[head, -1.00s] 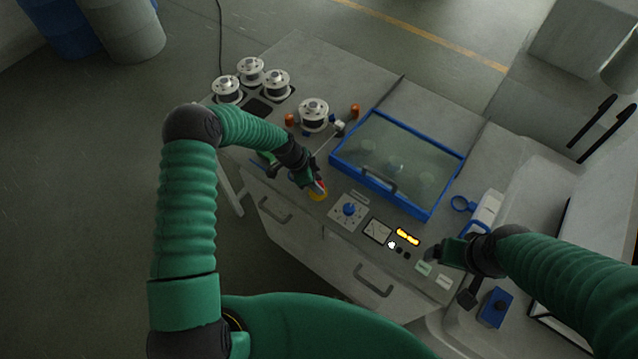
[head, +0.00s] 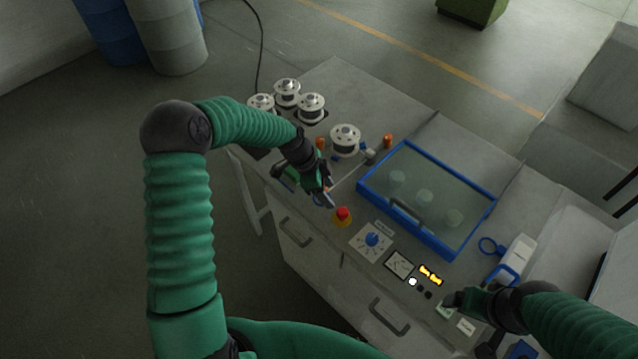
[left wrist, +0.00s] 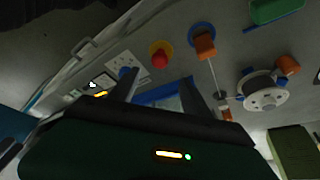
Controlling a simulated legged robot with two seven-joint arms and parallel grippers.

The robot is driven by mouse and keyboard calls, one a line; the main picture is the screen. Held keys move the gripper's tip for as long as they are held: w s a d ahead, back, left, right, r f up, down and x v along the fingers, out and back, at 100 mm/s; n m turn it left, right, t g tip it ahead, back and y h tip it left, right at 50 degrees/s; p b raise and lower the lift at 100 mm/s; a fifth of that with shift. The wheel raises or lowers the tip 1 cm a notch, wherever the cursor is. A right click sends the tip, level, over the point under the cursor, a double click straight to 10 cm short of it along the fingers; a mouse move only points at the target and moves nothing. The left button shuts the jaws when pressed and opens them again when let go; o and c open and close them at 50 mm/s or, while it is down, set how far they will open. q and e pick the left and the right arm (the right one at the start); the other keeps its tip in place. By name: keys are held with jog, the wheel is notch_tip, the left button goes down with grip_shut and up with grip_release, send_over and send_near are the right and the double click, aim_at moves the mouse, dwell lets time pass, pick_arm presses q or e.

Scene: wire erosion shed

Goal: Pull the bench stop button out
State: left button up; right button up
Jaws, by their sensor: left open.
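The bench stop button, a red mushroom head on a yellow base (head: 343,214), stands on the bench's front strip, left of the blue dial. It shows whole and uncovered in the left wrist view (left wrist: 160,57). My left gripper (head: 326,198) is open and empty, just up and left of the button in the head view and apart from it. In the left wrist view its two fingers (left wrist: 160,90) are spread, with the button beyond them. My right gripper (head: 452,301) is over the bench's right front end; its jaws are too dark to read.
A blue dial (head: 372,240), a meter (head: 400,264) and a lit yellow display (head: 430,275) lie right of the button. A blue-framed clear cover (head: 447,246) stands behind. White spools (head: 345,139) and orange posts (head: 388,141) are near the left gripper.

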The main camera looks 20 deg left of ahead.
pick_arm(q)
jog(key=a+b+v, duration=0.1)
jog(key=v, duration=0.6)
jog(key=shift+f, duration=0.25)
pick_arm(e)
jog(key=shift+a+f, duration=0.4)
jog(key=shift+f, duration=0.35)
pick_arm(q)
jog(key=shift+d, duration=0.25)
pick_arm(e)
jog(key=shift+d, duration=0.25)
